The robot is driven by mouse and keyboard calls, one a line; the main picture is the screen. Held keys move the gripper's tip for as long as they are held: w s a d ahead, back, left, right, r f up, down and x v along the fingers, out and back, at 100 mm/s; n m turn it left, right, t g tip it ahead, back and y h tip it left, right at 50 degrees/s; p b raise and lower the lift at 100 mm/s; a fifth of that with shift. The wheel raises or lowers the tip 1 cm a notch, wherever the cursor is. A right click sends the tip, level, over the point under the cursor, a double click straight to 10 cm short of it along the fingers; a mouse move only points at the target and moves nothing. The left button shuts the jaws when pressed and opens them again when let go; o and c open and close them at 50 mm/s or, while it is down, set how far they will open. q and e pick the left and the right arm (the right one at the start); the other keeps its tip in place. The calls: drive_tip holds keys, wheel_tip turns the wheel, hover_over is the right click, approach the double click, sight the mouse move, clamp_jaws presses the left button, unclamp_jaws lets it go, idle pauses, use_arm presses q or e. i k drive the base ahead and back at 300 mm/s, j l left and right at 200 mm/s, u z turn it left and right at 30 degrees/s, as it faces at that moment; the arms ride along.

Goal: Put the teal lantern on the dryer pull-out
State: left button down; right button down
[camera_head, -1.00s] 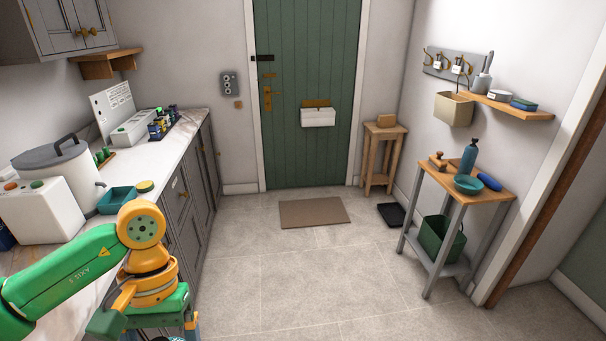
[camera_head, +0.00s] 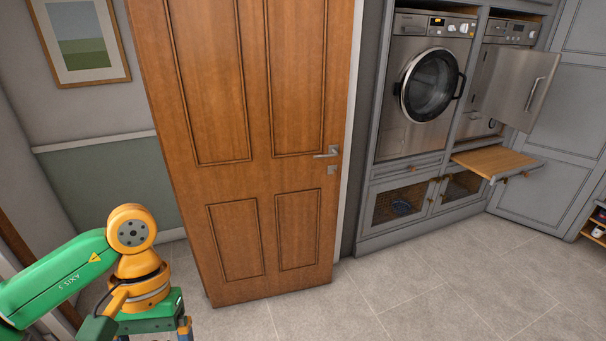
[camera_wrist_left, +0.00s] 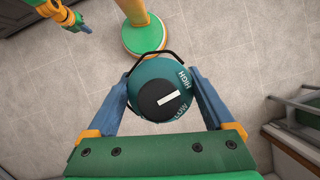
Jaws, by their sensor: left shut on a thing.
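The teal lantern (camera_wrist_left: 152,75) is in the left wrist view, seen from above, with a dark round top, a white mark, lettering and a dark wire handle. My left gripper (camera_wrist_left: 162,88) is shut on it, one blue finger on each side. In the head view the left wrist is at the lower left and the lantern does not show. The dryer pull-out (camera_head: 495,160) is a wooden board with a grey front, extended below the right-hand machine, far from my left gripper. My right gripper (camera_wrist_left: 76,22) shows small at the upper left of the wrist view; its jaws are unclear.
A wooden door (camera_head: 255,130) stands close ahead, between my left arm and the machines. The washer (camera_head: 425,85) is left of the dryer. The dryer's door (camera_head: 517,85) hangs open above the pull-out. The tiled floor (camera_head: 440,280) is clear at the right. Shelves (camera_head: 597,225) stand at the right edge.

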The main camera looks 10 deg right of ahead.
sight(498, 157)
drive_tip(key=z, duration=0.4)
drive_tip(key=l+z, duration=0.1)
drive_tip(key=z, duration=1.15)
drive_tip(key=i+z, duration=0.1)
drive_tip(key=z, duration=0.3)
drive_tip(key=i+l+z, duration=0.25)
drive_tip(key=i, duration=0.2)
drive_tip(key=i+z, duration=0.2)
drive_tip(key=i, duration=0.25)
drive_tip(key=i+j, duration=0.1)
drive_tip(key=i, duration=1.05)
drive_tip(key=i+j, duration=0.1)
drive_tip(key=i, duration=1.05)
drive_tip(key=i+j+u, duration=0.1)
drive_tip(key=i+u, duration=0.2)
drive_tip(key=i, duration=0.25)
drive_tip(key=i+u, duration=0.3)
drive_tip(key=i, duration=0.2)
drive_tip(key=i+l+u, duration=0.25)
drive_tip(key=i, duration=0.25)
drive_tip(key=i+l+u, duration=0.3)
drive_tip(key=i, duration=0.25)
drive_tip(key=i+u, duration=0.25)
drive_tip(key=i, duration=0.4)
drive_tip(key=i+u, duration=0.2)
drive_tip(key=i, duration=0.45)
drive_tip(key=i+l+u, duration=0.25)
drive_tip(key=i, duration=0.4)
drive_tip(key=i+u, duration=0.4)
drive_tip(key=u, duration=0.25)
